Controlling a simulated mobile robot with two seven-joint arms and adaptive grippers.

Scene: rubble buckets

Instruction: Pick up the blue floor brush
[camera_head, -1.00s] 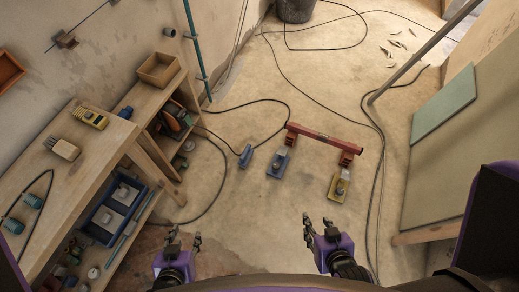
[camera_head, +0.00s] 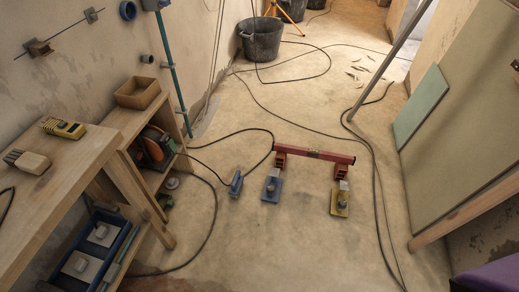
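A small blue object (camera_head: 236,183), which looks like the blue floor brush, rests on the concrete floor left of the red bar. Its bristles are too small to make out. A dark cable lies near it. Neither of my grippers is in view.
A wooden workbench (camera_head: 75,180) stands left, a green panel (camera_head: 420,107) leans right, and a black bucket (camera_head: 261,40) stands behind. Cables cross the floor.

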